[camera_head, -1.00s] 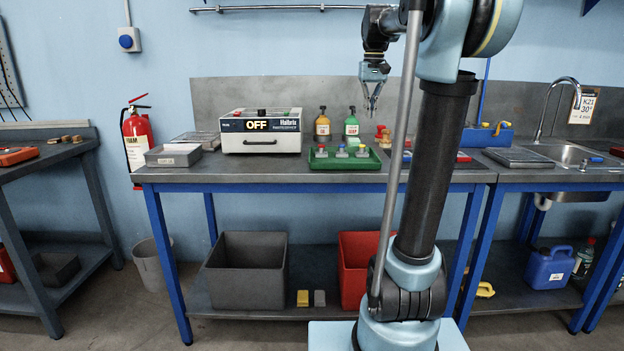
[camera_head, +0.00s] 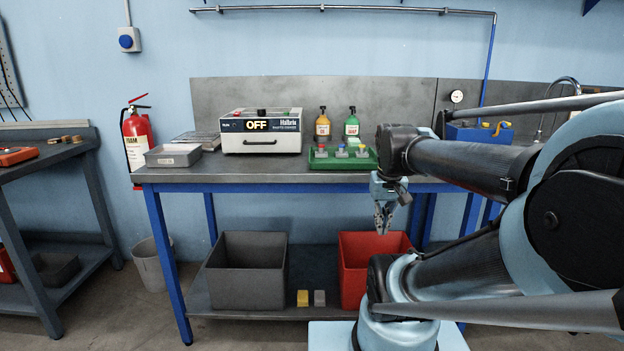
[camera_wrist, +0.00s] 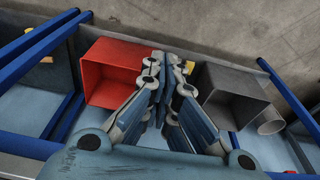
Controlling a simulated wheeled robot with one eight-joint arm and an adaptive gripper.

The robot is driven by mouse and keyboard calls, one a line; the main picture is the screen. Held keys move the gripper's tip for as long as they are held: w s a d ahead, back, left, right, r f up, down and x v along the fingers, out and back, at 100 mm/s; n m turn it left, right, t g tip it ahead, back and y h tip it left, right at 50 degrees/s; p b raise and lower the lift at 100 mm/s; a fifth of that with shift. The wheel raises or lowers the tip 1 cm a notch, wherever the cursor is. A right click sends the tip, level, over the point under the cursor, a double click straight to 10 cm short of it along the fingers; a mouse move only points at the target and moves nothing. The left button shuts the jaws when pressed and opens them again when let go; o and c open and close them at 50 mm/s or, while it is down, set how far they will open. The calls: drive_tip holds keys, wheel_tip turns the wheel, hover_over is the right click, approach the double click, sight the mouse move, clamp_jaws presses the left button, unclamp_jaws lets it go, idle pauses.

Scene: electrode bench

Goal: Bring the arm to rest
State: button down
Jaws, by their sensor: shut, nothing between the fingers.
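My arm is folded low across the right half of the head view, its links reaching toward the right edge. My gripper (camera_head: 383,222) hangs downward in front of the bench's front edge, below the tabletop and in front of the red bin. It is shut and empty. In the wrist view my gripper (camera_wrist: 166,103) points down, with the fingers between the two bins and nothing held.
The bench (camera_head: 240,183) carries an oven-like box reading OFF (camera_head: 260,131), two bottles, a green tray (camera_head: 343,162) and a grey tray (camera_head: 173,155). Below stand a grey bin (camera_head: 246,271) and a red bin (camera_head: 355,265).

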drive_tip(key=s+f, duration=0.4)
drive_tip(key=f, duration=0.3)
drive_tip(key=shift+s+f, duration=0.35)
drive_tip(key=shift+s, duration=0.05)
drive_tip(key=shift+a, duration=0.1)
drive_tip(key=shift+w+f, duration=0.2)
drive_tip(key=shift+w, duration=0.25)
